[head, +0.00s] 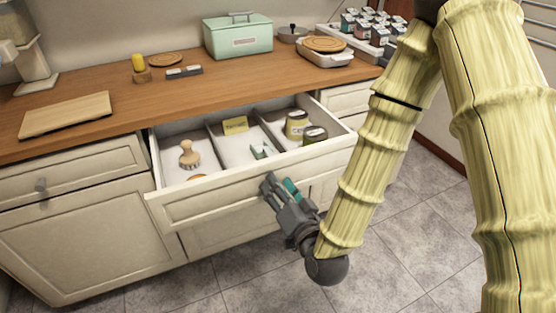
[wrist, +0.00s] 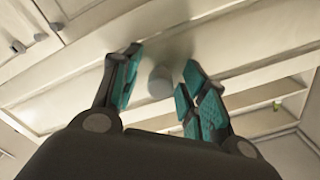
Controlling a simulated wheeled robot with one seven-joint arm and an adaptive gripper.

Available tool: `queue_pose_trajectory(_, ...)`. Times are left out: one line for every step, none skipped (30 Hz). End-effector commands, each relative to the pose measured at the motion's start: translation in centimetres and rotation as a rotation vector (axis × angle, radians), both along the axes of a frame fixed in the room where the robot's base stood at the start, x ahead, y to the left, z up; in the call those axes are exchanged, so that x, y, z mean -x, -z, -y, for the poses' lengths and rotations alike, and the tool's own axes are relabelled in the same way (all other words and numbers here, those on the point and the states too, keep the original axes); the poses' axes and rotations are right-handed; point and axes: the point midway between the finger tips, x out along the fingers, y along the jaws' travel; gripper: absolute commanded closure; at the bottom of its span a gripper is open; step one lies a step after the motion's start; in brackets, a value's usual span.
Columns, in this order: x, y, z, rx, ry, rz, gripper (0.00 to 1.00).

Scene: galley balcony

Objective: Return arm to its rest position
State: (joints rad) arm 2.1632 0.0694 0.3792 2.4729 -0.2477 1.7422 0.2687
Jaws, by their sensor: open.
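My arm, in a yellow bamboo-like covering, reaches down from the right side of the head view. My gripper (head: 279,187) is close in front of the open drawer's front panel (head: 225,203). In the wrist view my gripper (wrist: 158,88) has its teal-padded fingers apart. A round grey drawer knob (wrist: 160,82) shows between the fingers, with visible gaps on both sides. I cannot tell how far the knob is from the fingertips in depth.
The open drawer holds a wooden brush (head: 189,155), a yellow box (head: 235,125) and dark-lidded tins (head: 297,124). The countertop above bears a cutting board (head: 66,114) and a mint green bin (head: 238,37). Tiled floor (head: 420,240) is free in front of the cabinets.

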Motion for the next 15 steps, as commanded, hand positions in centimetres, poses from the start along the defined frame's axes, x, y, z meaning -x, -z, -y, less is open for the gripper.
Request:
queue_pose_trajectory(0.0, 0.0, 0.0, 0.0, 0.0, 0.0, 0.57)
queue_pose_trajectory(0.0, 0.0, 0.0, 0.0, 0.0, 0.0, 0.57)
queue_pose_trajectory(0.0, 0.0, 0.0, 0.001, -0.001, 0.0, 0.57)
queue_pose_trajectory(0.1, 0.2, 0.0, 0.004, -0.002, -0.002, 0.57)
queue_pose_trajectory(0.1, 0.3, -0.1, 0.01, -0.005, -0.005, 0.57)
queue_pose_trajectory(0.2, 0.7, -0.2, 0.022, -0.013, -0.01, 0.57)
queue_pose_trajectory(0.4, 1.2, -0.3, 0.037, -0.02, -0.013, 0.57)
queue_pose_trajectory(0.5, 1.7, -0.4, 0.054, -0.03, -0.019, 0.57)
queue_pose_trajectory(0.8, 2.5, -0.6, 0.082, -0.049, -0.027, 0.57)
queue_pose_trajectory(1.1, 3.3, -0.8, 0.109, -0.065, -0.035, 0.57)
queue_pose_trajectory(1.2, 4.3, -0.5, 0.128, -0.063, -0.059, 0.57)
queue_pose_trajectory(1.4, 5.8, 0.0, 0.154, -0.063, -0.095, 0.57)
queue_pose_trajectory(1.7, 7.0, 0.4, 0.176, -0.065, -0.126, 0.57)
queue_pose_trajectory(2.0, 8.3, 0.8, 0.197, -0.066, -0.158, 0.57)
queue_pose_trajectory(2.5, 10.0, 1.4, 0.229, -0.067, -0.201, 0.57)
